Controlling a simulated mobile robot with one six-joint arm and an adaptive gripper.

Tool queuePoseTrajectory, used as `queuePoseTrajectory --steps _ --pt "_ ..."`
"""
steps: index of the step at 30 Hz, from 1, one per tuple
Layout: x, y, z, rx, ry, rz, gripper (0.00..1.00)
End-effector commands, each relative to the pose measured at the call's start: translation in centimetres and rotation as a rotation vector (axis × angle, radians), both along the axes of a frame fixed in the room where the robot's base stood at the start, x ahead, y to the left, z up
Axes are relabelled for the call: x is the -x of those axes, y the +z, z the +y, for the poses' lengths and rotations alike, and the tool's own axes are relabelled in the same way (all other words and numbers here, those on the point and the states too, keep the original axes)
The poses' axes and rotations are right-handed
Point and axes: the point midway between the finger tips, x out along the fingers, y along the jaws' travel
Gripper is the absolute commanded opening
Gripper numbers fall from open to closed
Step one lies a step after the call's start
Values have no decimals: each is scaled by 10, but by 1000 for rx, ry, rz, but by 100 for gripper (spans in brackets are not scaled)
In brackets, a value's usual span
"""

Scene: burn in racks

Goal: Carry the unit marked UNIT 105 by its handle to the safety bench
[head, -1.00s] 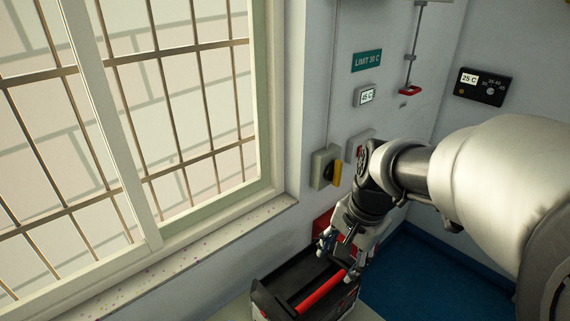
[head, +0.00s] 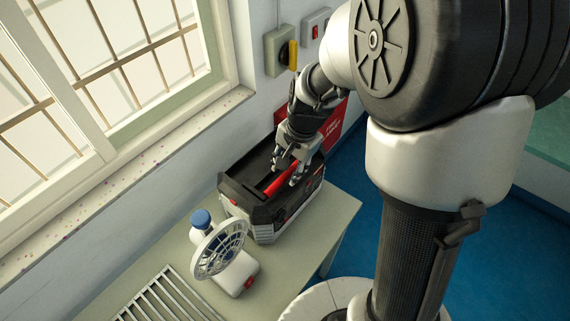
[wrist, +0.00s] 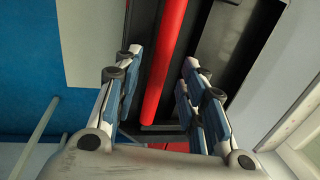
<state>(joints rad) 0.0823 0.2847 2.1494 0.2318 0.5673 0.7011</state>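A black and grey unit (head: 262,212) with a red bar handle (head: 278,182) stands on a pale bench top (head: 318,232) under the window wall; no unit number is readable on it. My gripper (head: 287,170) is at the handle, pointing down over the unit. In the wrist view my gripper (wrist: 158,88) has its two fingers apart, one on each side of the red handle (wrist: 165,60), with gaps between fingers and bar. I cannot tell which surface is the safety bench.
A small white fan (head: 220,250) and a blue-capped bottle (head: 201,222) stand close to the unit's left. A slatted rack (head: 165,298) lies at the bench's front. The wall has a switch with a yellow lever (head: 292,55). Blue floor (head: 345,185) is open to the right.

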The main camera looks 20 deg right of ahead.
Motion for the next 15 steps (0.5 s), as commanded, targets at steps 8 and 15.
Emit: queuePoseTrajectory --steps 8,15 --pt "-3 -20 2 1 0 -1 38" --pt "-3 -19 2 0 1 -1 38"
